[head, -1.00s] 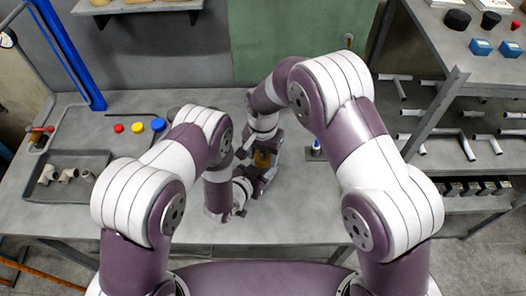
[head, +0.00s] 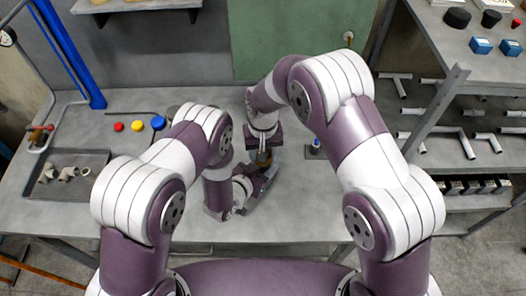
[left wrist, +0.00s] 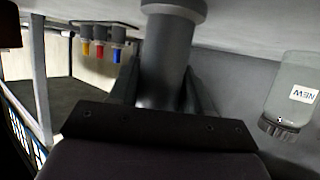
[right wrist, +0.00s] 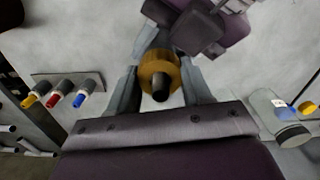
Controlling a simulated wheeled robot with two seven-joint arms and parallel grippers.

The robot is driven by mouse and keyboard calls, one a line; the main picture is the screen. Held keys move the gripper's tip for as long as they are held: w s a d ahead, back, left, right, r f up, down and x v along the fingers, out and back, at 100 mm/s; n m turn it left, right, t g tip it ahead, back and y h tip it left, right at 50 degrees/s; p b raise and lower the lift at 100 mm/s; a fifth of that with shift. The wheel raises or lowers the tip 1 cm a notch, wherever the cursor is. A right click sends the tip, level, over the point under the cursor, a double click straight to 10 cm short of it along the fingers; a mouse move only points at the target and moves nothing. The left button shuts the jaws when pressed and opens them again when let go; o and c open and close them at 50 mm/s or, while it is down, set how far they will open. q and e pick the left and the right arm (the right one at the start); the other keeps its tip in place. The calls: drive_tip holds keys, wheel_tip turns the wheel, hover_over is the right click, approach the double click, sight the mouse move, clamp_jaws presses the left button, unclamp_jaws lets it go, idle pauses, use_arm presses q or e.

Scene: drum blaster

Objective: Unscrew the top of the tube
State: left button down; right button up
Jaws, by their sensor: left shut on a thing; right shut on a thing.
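The grey tube (left wrist: 163,65) shows in the left wrist view between the fingers of my left gripper (left wrist: 163,95), which is shut on it. The tube's orange-brown top (right wrist: 160,72), with a dark round stub in its middle, shows in the right wrist view. My right gripper (right wrist: 160,85) is shut on this top, one finger on each side. Most of the tube is hidden there by my arms and grippers.
A clear jar with a dark lid (right wrist: 278,118) stands near the grippers. A rack with red, yellow and blue markers (right wrist: 67,90) is on the other side. A tray of pipe fittings (head: 38,190) and coloured caps (head: 138,126) lie left. The bench front is clear.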

drive_tip(key=shift+r, duration=0.15)
drive_tip(key=shift+r, duration=0.95)
wheel_tip(320, 180, up, 4)
drive_tip(key=shift+r, duration=0.1)
use_arm(q)
drive_tip(key=shift+c, duration=2.1)
unclamp_jaws()
